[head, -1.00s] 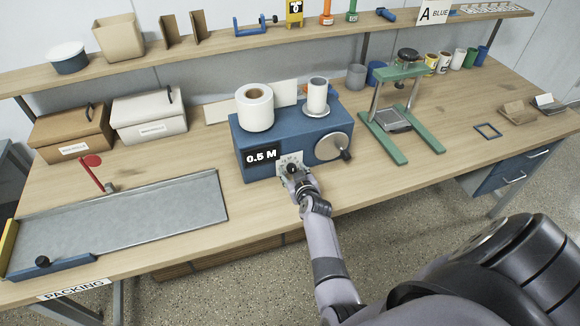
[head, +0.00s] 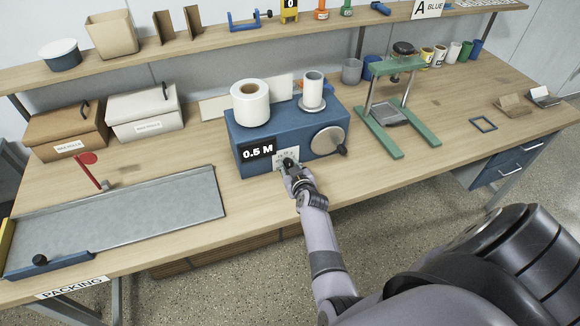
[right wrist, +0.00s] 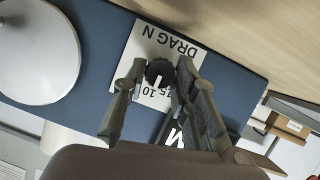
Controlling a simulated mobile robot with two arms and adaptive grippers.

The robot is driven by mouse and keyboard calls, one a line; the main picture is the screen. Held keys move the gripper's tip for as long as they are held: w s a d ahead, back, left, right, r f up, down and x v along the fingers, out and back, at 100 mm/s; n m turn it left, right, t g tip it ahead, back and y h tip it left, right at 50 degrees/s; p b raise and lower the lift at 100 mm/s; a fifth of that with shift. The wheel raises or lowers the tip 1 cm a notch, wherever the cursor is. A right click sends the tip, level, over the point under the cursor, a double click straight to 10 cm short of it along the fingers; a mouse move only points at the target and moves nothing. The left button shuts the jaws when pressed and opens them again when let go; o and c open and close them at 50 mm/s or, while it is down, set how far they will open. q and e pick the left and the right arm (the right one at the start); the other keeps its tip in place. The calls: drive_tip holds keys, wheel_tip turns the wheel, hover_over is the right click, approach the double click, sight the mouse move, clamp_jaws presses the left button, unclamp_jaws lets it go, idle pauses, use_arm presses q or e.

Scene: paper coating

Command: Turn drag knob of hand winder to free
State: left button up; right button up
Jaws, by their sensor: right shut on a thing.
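The hand winder (head: 240,133) is a blue box with a white roll on top, a "0.5 M" label and a round crank disc, standing mid-bench. Its dark drag knob (right wrist: 160,72) sits on a white "DRAG N" dial plate (right wrist: 148,45) on the front face. The knob's white mark points toward the printed numbers near 10; part of the scale is hidden by my fingers. My right gripper (head: 292,172) is at the knob, and in the right wrist view its fingers (right wrist: 160,75) close on the knob from both sides. My left gripper is not in view.
The crank disc (head: 327,140) and its dark handle are just right of the dial. A green press frame (head: 392,152) stands right of the winder. A grey tray (head: 130,218) with a red flag lies left. Bare bench lies in front of the winder.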

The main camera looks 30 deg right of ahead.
clamp_jaws()
drive_tip(key=shift+d+m+y+b, duration=0.15)
drive_tip(key=shift+m+y+b, duration=0.45)
drive_tip(key=shift+m, duration=0.2)
drive_tip(key=shift+d+f+m+y+b, duration=0.1)
drive_tip(key=shift+f+m+y+b, duration=0.1)
drive_tip(key=shift+m+y+b, duration=0.6)
drive_tip(key=m+t+y+b, duration=0.1)
drive_tip(key=m+b, duration=0.1)
drive_tip(key=b, duration=0.3)
drive_tip(key=m+t+y+b, duration=0.1)
drive_tip(key=m+b, duration=0.2)
drive_tip(key=b, duration=0.1)
drive_tip(key=m+t+y+b, duration=0.1)
drive_tip(key=m+b, duration=0.2)
drive_tip(key=b, duration=0.2)
drive_tip(key=shift+s+d+f+y+b, duration=0.1)
drive_tip(key=shift+d+f+y+b, duration=0.2)
drive_tip(key=shift+y, duration=0.1)
drive_tip(key=shift+r+m+t+b, duration=0.15)
drive_tip(key=shift+m+t+b, duration=0.35)
drive_tip(key=shift+m+b, duration=0.45)
drive_tip(key=shift+r, duration=0.1)
drive_tip(key=o, duration=1.1)
unclamp_jaws()
drive_tip(key=shift+c, duration=0.2)
